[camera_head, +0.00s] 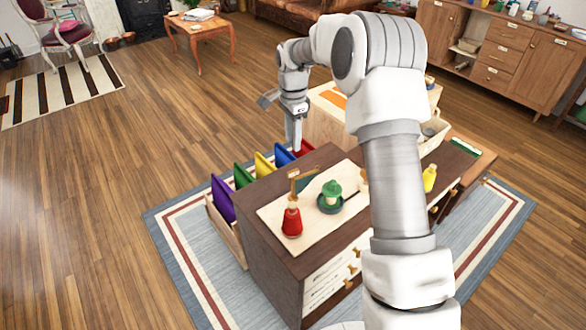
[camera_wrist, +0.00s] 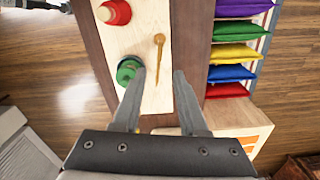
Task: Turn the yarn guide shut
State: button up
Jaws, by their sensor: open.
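A thin wooden piece with a crank-like top, which looks like the yarn guide (camera_head: 294,180), stands behind the red spool (camera_head: 291,222) on the pale board of the dark cabinet. In the wrist view the guide (camera_wrist: 158,55) appears as a thin rod with a rounded end. A green spool (camera_head: 331,195) sits beside it; in the wrist view that spool (camera_wrist: 128,71) is partly behind a finger.
Purple, green, yellow, blue and red cushions (camera_head: 223,198) stand in a rack along the cabinet's left side. My arm hides part of the cabinet top.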

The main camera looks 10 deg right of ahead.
aim_at(293, 170)
notch_tip(293, 170, down, 12)
jog(key=shift+r, duration=0.15)
jog(key=shift+c, duration=0.3)
grip_shut()
dwell(1.3)
